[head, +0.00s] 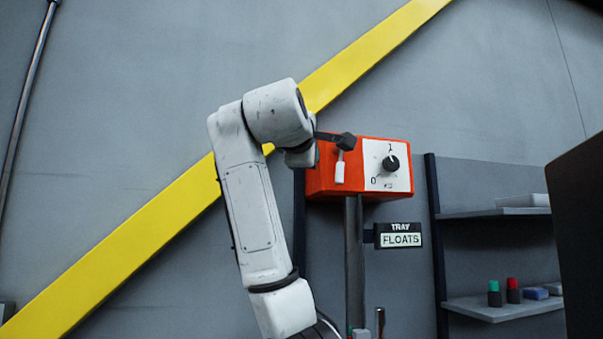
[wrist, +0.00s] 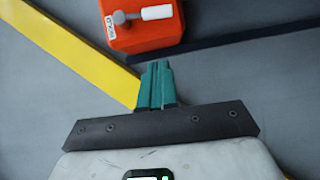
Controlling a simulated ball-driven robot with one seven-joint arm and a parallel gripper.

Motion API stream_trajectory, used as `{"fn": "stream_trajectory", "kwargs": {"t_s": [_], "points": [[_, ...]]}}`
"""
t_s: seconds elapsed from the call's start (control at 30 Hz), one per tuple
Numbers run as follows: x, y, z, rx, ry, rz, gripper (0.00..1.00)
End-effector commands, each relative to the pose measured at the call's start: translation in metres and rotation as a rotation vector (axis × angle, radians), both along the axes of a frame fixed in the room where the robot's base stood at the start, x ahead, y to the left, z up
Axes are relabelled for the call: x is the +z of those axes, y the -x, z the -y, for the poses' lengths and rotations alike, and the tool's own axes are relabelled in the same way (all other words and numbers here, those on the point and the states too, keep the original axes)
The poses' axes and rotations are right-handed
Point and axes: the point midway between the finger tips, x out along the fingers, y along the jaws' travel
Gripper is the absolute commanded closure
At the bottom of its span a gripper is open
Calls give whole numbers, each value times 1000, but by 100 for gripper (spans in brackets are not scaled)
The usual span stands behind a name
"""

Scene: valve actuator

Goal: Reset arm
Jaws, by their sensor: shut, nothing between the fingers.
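An orange valve box (head: 325,180) stands on a dark post in the head view. Its white front panel (head: 385,183) has a black dial knob (head: 390,163). A white handle (head: 340,167) shows on its left side. The wrist view shows the orange box (wrist: 146,38) at the top, with a grey lever (wrist: 125,17) ending in a white handle (wrist: 157,12). My gripper's teal fingers (wrist: 157,70) are together and empty, pointing toward the box but apart from it in the picture. The fingers cannot be made out in the head view.
A sign reading TRAY FLOATS (head: 398,235) hangs from the post below the box. Shelves (head: 505,308) at the right hold small green, red and blue items. A yellow diagonal stripe (head: 120,245) crosses the grey wall. A dark panel (head: 580,220) blocks the right edge.

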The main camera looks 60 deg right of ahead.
Motion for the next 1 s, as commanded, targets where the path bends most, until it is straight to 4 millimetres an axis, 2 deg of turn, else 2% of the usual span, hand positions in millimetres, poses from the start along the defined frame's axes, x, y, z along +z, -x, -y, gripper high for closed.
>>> {"fn": "stream_trajectory", "kwargs": {"t_s": [0.3, 0.37, 0.47, 0.57, 0.7, 0.77, 0.8, 0.87, 1.0], "points": [[-2, -1, -3, 3, -3, 0, 100], [-10, -7, -1, 14, -13, -1, 100], [-39, -28, 3, 53, -52, 3, 100], [-90, -60, 5, 115, -123, 13, 100], [-177, -105, -1, 205, -247, 33, 100], [-215, -121, -6, 239, -303, 39, 100], [-241, -130, -11, 260, -343, 44, 100], [-280, -142, -20, 287, -401, 51, 100], [-371, -161, -47, 338, -546, 62, 100]]}}
